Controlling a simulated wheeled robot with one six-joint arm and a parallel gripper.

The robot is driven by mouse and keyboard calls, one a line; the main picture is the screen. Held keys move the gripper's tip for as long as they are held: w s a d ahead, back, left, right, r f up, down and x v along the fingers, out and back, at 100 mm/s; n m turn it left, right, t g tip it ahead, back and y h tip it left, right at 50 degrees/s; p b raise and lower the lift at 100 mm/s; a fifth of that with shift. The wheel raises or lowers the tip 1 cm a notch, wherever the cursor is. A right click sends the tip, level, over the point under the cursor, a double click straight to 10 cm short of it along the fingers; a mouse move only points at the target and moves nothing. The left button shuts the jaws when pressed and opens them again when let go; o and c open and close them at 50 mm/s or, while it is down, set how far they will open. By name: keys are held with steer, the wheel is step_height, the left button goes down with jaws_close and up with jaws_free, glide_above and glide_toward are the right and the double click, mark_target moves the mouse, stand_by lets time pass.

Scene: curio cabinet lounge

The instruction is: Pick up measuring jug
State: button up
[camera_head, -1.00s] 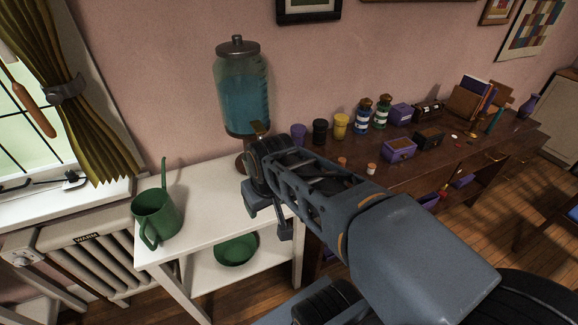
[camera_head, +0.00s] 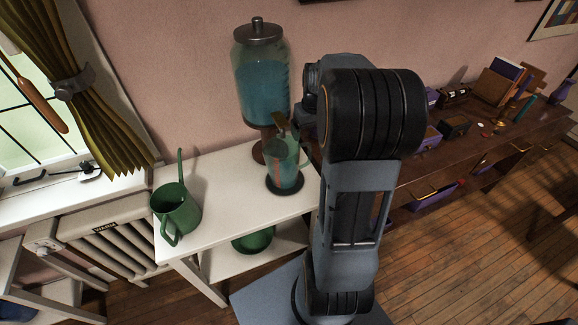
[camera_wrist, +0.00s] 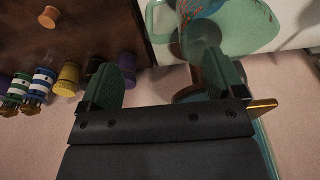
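The measuring jug (camera_head: 288,168) is translucent teal with red markings. It stands upright on a dark round base on the white table (camera_head: 225,205), in front of the drinks dispenser. Part of the jug also shows at the top of the wrist view (camera_wrist: 240,32). My gripper (camera_wrist: 168,80) is open, its two green-padded fingers wide apart with nothing held between them. The jug lies beyond the fingertips, towards the right finger. In the head view my arm stands just right of the jug and hides most of the gripper.
The dispenser (camera_head: 262,85) with blue liquid and a brass tap (camera_wrist: 262,105) stands close behind the jug. A green pot (camera_head: 177,212) stands at the table's left. A brown desk (camera_head: 440,175) with jars and boxes is to the right. The table between pot and jug is clear.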

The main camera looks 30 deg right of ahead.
mark_target(305, 144)
steer(key=f, duration=0.1)
steer(key=w+f, duration=0.1)
steer(key=f, duration=0.1)
steer(key=w+f, duration=0.1)
steer(key=shift+f, duration=0.3)
steer(key=f, duration=0.2)
steer(key=f+p, duration=0.1)
steer(key=shift+w+d+f, duration=0.15)
steer(key=shift+w+f, duration=0.2)
steer(key=shift+w, duration=0.05)
steer(key=shift+s+f, duration=0.1)
steer(key=shift+f, duration=0.3)
steer(key=shift+c, duration=0.4)
